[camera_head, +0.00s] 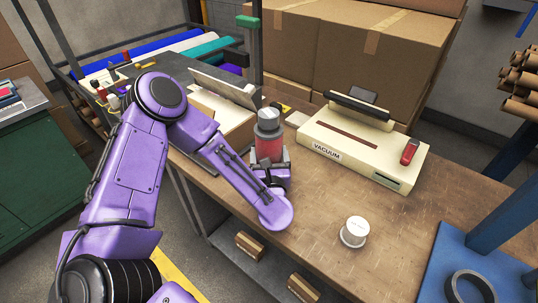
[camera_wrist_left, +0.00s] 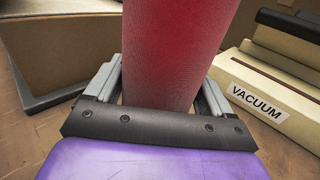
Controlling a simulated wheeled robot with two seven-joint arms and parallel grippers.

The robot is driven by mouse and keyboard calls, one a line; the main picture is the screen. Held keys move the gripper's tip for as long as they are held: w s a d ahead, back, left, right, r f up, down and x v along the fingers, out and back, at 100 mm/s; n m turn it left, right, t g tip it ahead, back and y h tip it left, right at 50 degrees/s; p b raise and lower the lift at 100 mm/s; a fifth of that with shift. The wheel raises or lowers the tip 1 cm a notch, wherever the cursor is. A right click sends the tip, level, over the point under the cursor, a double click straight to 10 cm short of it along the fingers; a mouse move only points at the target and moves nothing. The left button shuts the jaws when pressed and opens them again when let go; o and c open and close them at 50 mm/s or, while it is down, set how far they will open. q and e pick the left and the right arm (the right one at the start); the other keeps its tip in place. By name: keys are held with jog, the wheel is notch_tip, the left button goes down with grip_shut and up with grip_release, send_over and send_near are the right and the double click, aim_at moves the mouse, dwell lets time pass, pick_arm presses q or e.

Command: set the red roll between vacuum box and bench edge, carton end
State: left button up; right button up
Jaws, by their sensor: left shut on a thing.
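The red roll (camera_head: 268,149) is upright at the far left part of the bench (camera_head: 315,205), between the open carton and the cream vacuum box (camera_head: 355,143). My left gripper (camera_head: 270,168) is shut on the red roll, with a finger on each side in the left wrist view (camera_wrist_left: 165,85). The red roll (camera_wrist_left: 175,45) fills the middle of that view, and its lower end is hidden. I cannot tell whether it touches the bench. The vacuum box (camera_wrist_left: 262,88) is to its right, apart from it. My right gripper is not in view.
A white-topped round thing (camera_head: 354,231) stands near the bench's front edge. Large cartons (camera_head: 370,50) stand behind. A blue frame (camera_head: 475,255) with a dark ring is at right. The middle of the bench is clear.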

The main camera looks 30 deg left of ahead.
pick_arm(q)
jog(key=shift+f+b, duration=0.4)
jog(key=shift+b, duration=0.1)
dwell(0.4)
jog(key=o, duration=1.1)
jog(key=shift+s+d+f, duration=0.1)
jog(key=shift+s+d, duration=0.2)
jog(key=b+v, duration=0.3)
jog(key=v, duration=0.6)
jog(key=shift+s+d, duration=0.2)
jog(key=shift+s, duration=0.15)
